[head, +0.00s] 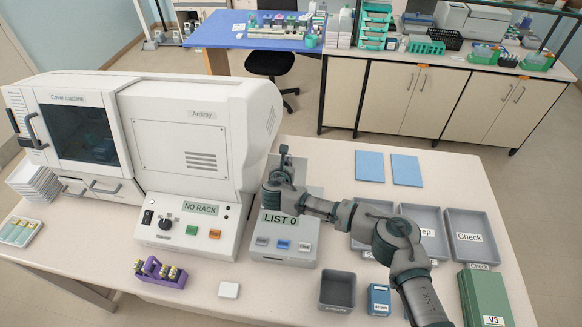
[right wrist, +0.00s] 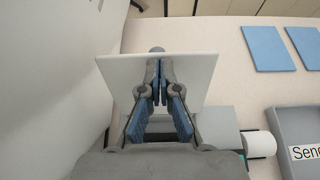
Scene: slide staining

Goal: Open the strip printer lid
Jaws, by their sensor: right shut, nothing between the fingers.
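The strip printer (head: 297,260) is the light grey box with the "LIST 0" display and several buttons, right of the cover machine. My right gripper (head: 284,152) is over the printer's back part, and my arm hides some of its top. In the right wrist view, my right gripper (right wrist: 157,68) is shut and empty. A pale flat panel (right wrist: 190,72), which looks like the printer lid, lies just beyond the fingertips. I cannot tell whether they touch it. A white paper roll (right wrist: 259,144) shows at the lower right. My left gripper is not in view.
The large white cover machine (head: 165,130) stands close on the left. Grey trays (head: 470,225) and two blue sheets (head: 370,166) lie to the right. A purple rack (head: 160,273), a small grey bin (head: 337,290) and a green box (head: 486,297) are near the front.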

